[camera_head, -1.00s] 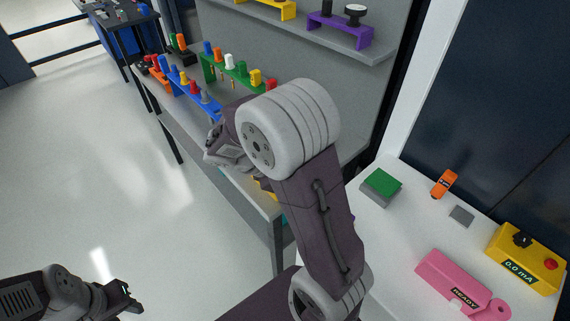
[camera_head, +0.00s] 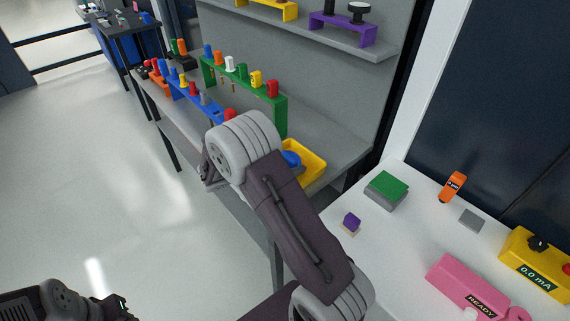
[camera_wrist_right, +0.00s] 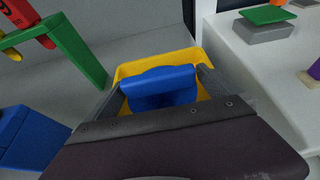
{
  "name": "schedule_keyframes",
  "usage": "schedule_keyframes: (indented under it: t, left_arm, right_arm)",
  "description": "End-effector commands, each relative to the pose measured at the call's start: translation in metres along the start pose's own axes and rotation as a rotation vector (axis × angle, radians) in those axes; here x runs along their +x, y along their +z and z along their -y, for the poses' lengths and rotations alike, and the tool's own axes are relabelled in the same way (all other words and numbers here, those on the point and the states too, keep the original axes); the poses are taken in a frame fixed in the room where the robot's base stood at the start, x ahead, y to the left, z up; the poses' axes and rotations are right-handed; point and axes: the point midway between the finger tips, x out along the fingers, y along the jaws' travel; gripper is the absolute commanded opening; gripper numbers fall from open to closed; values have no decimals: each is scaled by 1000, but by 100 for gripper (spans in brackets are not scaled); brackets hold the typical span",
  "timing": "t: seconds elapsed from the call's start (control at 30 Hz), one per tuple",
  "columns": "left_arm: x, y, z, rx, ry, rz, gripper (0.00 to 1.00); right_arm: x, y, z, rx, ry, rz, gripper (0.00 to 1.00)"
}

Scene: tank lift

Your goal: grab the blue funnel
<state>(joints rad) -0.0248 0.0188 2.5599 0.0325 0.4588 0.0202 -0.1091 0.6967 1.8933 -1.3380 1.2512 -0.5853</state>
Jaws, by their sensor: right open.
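The blue funnel (camera_head: 291,158) shows partly behind my right arm in the head view, at the yellow tray (camera_head: 316,162) on the grey bench. In the right wrist view the funnel (camera_wrist_right: 160,88) is a blue rounded shape in front of the tray (camera_wrist_right: 150,64). My right gripper (camera_wrist_right: 162,92) is open, its grey fingers on either side of the funnel in that view. I cannot tell whether they touch it. My right arm hides most of this gripper in the head view. My left gripper (camera_head: 122,308) is at the lower left, away from the bench, its jaw gap unclear.
A green rack (camera_head: 282,106) with several coloured pieces stands behind, and a blue rack (camera_head: 185,93) is further left. A white table (camera_head: 400,230) at the right holds a green-topped block (camera_head: 387,187), a purple piece (camera_head: 351,221) and a pink device (camera_head: 468,286).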

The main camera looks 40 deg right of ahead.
Motion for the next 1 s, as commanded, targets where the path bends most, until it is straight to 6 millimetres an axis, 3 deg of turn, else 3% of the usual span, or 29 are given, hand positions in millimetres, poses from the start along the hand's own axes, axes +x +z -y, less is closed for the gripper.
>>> schedule_keyframes:
  t: [0.13, 0.4, 0.6, 0.83, 1.0]
  left_arm:
    - [2, 0, 0, 0, 0, 0, 38]
    - [2, 0, 0, 0, 0, 0, 38]
    - [2, 0, 0, 0, 0, 0, 38]
    - [1, 0, 0, 0, 0, 0, 38]
    - [-6, -1, 0, 0, 0, 0, 38]
  right_arm:
    - [26, 1, 0, 0, -3, 0, 100]
    - [31, 1, 0, 0, 0, 0, 100]
    - [31, 1, 0, 0, 0, 0, 50]
    - [30, 3, -1, 1, 0, 0, 50]
    - [17, 34, -1, 7, 3, 0, 50]
